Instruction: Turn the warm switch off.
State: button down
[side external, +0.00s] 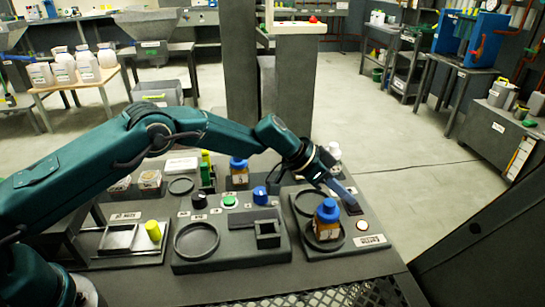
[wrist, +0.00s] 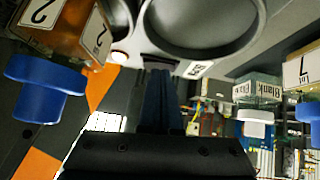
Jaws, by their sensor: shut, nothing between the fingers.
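A small dark reddish switch (side external: 353,209) sits on the right-hand station panel (side external: 378,257), beside a pale round lamp or button (side external: 362,225). I take it to be the warm switch; its label is too small to read. My gripper (side external: 350,203) points down at it, with the fingertips at or just above it; I cannot tell whether they touch. The fingers are together with nothing held, and they also show in the wrist view (wrist: 160,74). The fingers hide part of the switch, so its position cannot be read.
An amber bottle with a blue cap (side external: 327,214) stands in the round holder just left of my gripper. The neighbouring panel has an empty round recess (side external: 197,240), a green button (side external: 229,200) and a blue knob (side external: 260,193). A white-capped bottle (side external: 335,150) stands behind.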

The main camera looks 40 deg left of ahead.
jog(key=shift+r, duration=0.15)
jog(key=r, duration=0.4)
jog(key=shift+w+a, duration=0.2)
jog(key=shift+w, duration=0.05)
jog(key=v, duration=1)
jog(key=shift+s+f, duration=0.1)
jog(key=shift+f, duration=0.05)
jog(key=shift+s+d, duration=0.45)
jog(key=x, duration=1)
jog(key=shift+d, duration=0.1)
jog(key=shift+s+d+f, duration=0.1)
jog(key=shift+s+f, duration=0.1)
jog(key=shift+f, duration=1.7)
